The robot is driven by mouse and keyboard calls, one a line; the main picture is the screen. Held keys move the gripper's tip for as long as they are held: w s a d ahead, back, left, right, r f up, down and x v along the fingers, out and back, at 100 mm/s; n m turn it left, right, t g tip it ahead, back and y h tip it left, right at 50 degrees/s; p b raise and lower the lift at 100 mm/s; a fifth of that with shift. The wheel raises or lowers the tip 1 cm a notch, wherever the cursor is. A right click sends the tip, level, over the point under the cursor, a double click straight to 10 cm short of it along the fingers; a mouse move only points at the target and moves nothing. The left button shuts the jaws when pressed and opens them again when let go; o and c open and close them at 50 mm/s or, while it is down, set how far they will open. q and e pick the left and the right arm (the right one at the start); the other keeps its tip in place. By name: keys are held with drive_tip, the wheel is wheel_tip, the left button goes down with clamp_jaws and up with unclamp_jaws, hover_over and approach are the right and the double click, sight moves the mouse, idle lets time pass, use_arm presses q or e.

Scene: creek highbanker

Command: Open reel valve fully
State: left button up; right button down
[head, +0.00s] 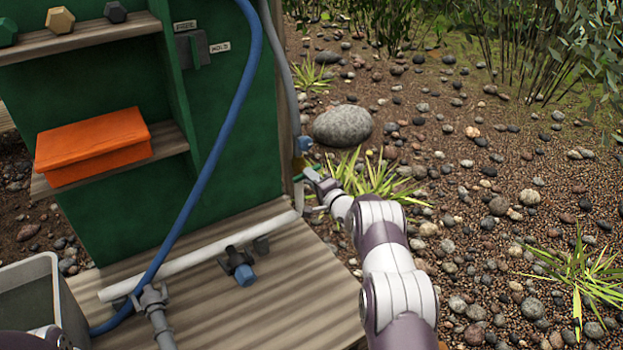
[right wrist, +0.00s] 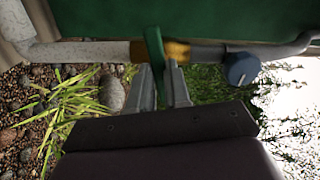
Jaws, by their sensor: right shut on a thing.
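The reel valve has a green lever (right wrist: 153,50) and a brass-coloured body (right wrist: 176,51) on a grey pipe, seen in the right wrist view. The lever stands roughly crosswise to the pipe. My right gripper (right wrist: 161,80) is shut on the lever, with one finger on each side of it. In the head view my right gripper (head: 309,176) reaches to the right edge of the green cabinet, and a small bit of the green lever (head: 298,177) shows beside it. The valve body is mostly hidden there. My left gripper is not in view.
A blue knob (right wrist: 241,68) sits on the pipe beside the valve. The green cabinet (head: 120,215) holds an orange box (head: 92,146) on a shelf. A blue hose (head: 215,150) hangs down its front. A grey bin (head: 50,262) stands at lower left. Pebbly ground lies right.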

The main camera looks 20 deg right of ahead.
drive_tip(key=shift+f+n+b, duration=0.1)
drive_tip(key=shift+n+b, duration=0.8)
drive_tip(key=shift+n, duration=6.8)
drive_tip(key=c, duration=1.1)
unclamp_jaws()
drive_tip(key=s+p, duration=0.2)
drive_tip(key=s, duration=0.2)
drive_tip(key=s+d+p, duration=0.1)
drive_tip(key=s+p, duration=0.1)
drive_tip(key=s, duration=0.2)
drive_tip(key=s+p, duration=0.2)
drive_tip(key=s, duration=0.2)
drive_tip(key=shift+s+d, duration=0.35)
